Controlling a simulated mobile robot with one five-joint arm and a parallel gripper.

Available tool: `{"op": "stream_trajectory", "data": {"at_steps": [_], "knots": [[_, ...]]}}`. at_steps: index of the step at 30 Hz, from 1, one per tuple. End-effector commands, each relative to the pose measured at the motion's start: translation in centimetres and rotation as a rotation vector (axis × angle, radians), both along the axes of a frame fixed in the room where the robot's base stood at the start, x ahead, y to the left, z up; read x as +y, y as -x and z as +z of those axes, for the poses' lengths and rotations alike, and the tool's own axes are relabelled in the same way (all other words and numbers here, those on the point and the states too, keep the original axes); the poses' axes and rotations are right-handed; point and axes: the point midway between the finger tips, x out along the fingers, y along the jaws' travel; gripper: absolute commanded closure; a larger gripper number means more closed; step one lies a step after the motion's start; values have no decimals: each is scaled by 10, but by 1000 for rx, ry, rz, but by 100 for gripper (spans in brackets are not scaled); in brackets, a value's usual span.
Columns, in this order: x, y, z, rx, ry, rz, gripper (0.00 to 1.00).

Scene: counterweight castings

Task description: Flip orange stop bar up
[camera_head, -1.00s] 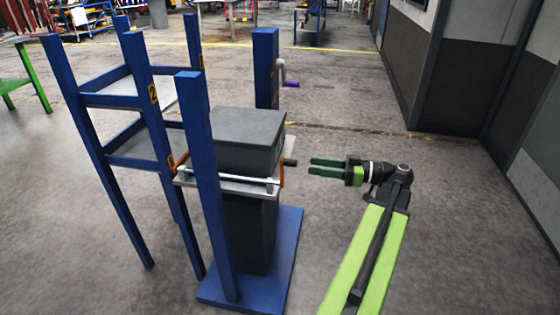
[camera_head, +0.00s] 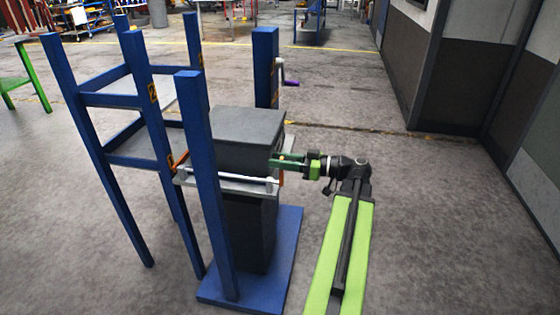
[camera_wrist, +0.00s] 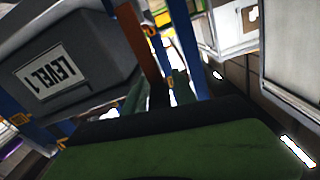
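The orange stop bar (camera_head: 283,179) shows as a thin strip at the right side of the blue stand, mostly hidden behind my gripper. In the wrist view an orange-brown bar (camera_wrist: 137,42) runs down beside the grey casting to a dark part near my fingers. My gripper (camera_head: 276,161) has its green fingers at the bar's black handle, which they largely hide. I cannot tell whether the fingers are closed on it. The dark grey casting (camera_head: 250,127) sits on the stand just left of the fingers. Its "LEVEL 1" label shows in the wrist view (camera_wrist: 53,72).
Blue posts (camera_head: 207,190) and a blue base (camera_head: 285,250) surround the casting. A two-level blue rack (camera_head: 110,100) stands to the left. A crank with a purple grip (camera_head: 290,83) is on the rear post. The floor to the right is clear up to the wall panels.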

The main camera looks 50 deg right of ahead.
Motion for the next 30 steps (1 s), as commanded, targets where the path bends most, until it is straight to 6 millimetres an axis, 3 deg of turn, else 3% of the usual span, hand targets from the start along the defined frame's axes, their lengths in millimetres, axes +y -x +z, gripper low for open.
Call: {"op": "stream_trajectory", "data": {"at_steps": [1, 7, 30], "knots": [[0, 0, 0, 0, 0, 0, 75], [0, 0, 0, 0, 0, 0, 100], [-2, 1, 0, 0, 0, -3, 100]]}}
